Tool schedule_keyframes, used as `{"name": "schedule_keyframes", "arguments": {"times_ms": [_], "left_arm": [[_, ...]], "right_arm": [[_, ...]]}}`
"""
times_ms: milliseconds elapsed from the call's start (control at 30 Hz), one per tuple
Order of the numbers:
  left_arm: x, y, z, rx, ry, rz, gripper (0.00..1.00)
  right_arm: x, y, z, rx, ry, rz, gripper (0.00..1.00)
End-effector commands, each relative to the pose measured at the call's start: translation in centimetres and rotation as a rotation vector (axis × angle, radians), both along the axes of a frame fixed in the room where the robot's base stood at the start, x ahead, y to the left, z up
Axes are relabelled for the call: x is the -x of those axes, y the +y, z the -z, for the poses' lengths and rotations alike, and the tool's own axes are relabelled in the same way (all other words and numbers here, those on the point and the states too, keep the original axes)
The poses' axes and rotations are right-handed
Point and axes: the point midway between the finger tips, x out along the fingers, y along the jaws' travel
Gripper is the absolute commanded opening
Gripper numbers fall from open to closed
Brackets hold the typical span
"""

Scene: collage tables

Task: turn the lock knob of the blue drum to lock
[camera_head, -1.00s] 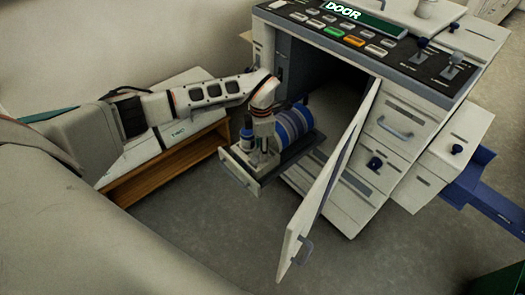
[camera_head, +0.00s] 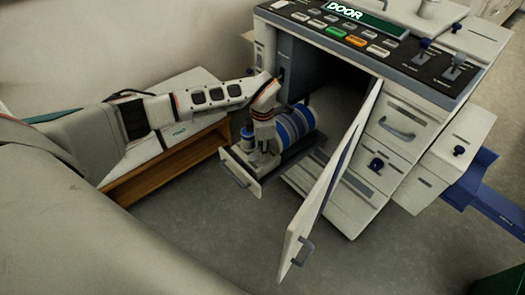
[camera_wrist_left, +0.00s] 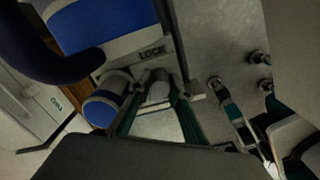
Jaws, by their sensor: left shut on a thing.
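The blue drum (camera_head: 297,122), banded in blue and white, lies on a pulled-out drawer (camera_head: 240,172) of the machine. In the left wrist view its blue side (camera_wrist_left: 105,22) fills the top left, above a pale strip marked LOCK (camera_wrist_left: 152,50). My left gripper (camera_head: 262,150) is low at the drum's near-left end. In the wrist view, my left gripper (camera_wrist_left: 155,88) is shut on a small pale knob (camera_wrist_left: 157,92) just below the LOCK lettering. The fingers hide part of the knob, and I cannot tell its exact angle. My right gripper is out of view.
A small blue-and-white bottle (camera_head: 247,139) stands beside my left gripper. The open white door (camera_head: 330,190) sticks out to the right of the drawer. The control panel (camera_head: 350,38) is above the dark opening. Bare floor (camera_head: 210,245) lies in front.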

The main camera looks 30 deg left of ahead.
Motion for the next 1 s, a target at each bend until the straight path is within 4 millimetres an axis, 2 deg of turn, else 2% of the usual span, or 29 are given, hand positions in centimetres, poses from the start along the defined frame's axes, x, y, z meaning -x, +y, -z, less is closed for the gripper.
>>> {"name": "schedule_keyframes", "arguments": {"times_ms": [267, 1000], "left_arm": [[-0.1, 0.2, -0.3, -0.003, -0.001, 0.143, 0.00], [-0.3, 0.2, -0.2, -0.004, -0.002, 0.836, 0.00]], "right_arm": [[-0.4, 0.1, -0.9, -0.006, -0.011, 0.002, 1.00], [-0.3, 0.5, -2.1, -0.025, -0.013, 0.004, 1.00]]}}
